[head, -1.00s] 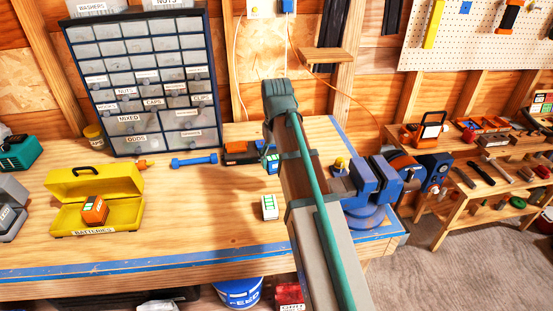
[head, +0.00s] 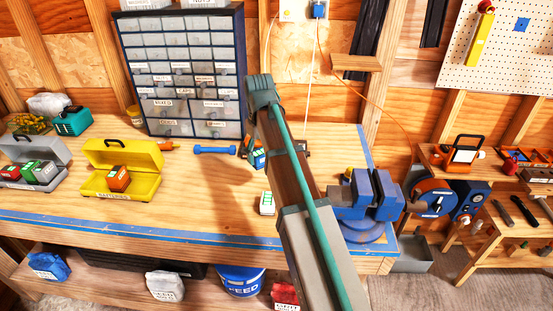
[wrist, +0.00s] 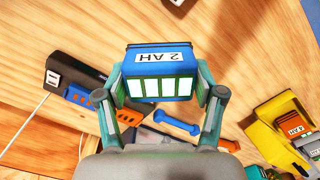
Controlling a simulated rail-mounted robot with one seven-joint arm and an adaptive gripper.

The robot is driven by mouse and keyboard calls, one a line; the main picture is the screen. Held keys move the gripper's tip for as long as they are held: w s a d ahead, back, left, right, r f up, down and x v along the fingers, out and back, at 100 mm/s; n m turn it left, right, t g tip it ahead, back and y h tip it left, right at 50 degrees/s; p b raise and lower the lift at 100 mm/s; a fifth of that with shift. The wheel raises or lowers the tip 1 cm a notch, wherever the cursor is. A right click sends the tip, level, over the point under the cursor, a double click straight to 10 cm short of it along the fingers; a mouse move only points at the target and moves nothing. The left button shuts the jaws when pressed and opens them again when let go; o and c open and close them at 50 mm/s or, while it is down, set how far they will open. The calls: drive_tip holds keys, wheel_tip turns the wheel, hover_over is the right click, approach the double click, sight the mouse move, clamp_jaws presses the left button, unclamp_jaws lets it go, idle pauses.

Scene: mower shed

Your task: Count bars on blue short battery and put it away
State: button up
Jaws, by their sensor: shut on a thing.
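My gripper (wrist: 163,98) is shut on a blue battery (wrist: 158,58), held between its two fingers above the bench. The battery is labelled 2 AH and shows a row of several lit pale-green bars facing the wrist camera. In the head view the blue battery (head: 259,159) shows small, partly hidden by my arm. A yellow box (head: 95,158) marked BATTERIES stands open at the left with an orange battery (head: 118,178) in it. A grey box (head: 15,152) beside it, also open, holds red and green batteries.
A black and orange device (wrist: 80,80) and a blue dumbbell-shaped tool (head: 214,150) lie on the bench. A small pale block with green marks (head: 267,203) stands near the front. A blue vise (head: 375,198) is at right, a drawer cabinet (head: 190,75) behind. Bench before the yellow box is clear.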

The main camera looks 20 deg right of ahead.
drive_tip(key=w+a+r+n+p, duration=0.25)
drive_tip(key=w+a+n, duration=0.45)
drive_tip(key=a, duration=0.6)
drive_tip(key=w+a+r+n+p, duration=0.25)
drive_tip(key=w+a+n, duration=0.4)
drive_tip(key=a, duration=0.75)
drive_tip(key=w+a+r+n+p, duration=0.15)
drive_tip(key=a+n, duration=0.25)
drive_tip(key=a, duration=0.7)
drive_tip(key=w+a+r+n, duration=0.15)
drive_tip(key=a+n, duration=0.35)
drive_tip(key=a, duration=0.6)
drive_tip(key=w+a+f+n+b, duration=0.1)
drive_tip(key=w+a+f+n, duration=0.2)
drive_tip(key=f, duration=0.7)
drive_tip(key=shift+a+f+n+b, duration=0.35)
drive_tip(key=shift+a+n, duration=0.9)
drive_tip(key=shift+a, duration=0.6)
drive_tip(key=shift+w+f, duration=0.1)
drive_tip(key=shift+f+b, duration=0.65)
drive_tip(key=shift+f, duration=1.45)
drive_tip(key=shift+f, duration=0.15)
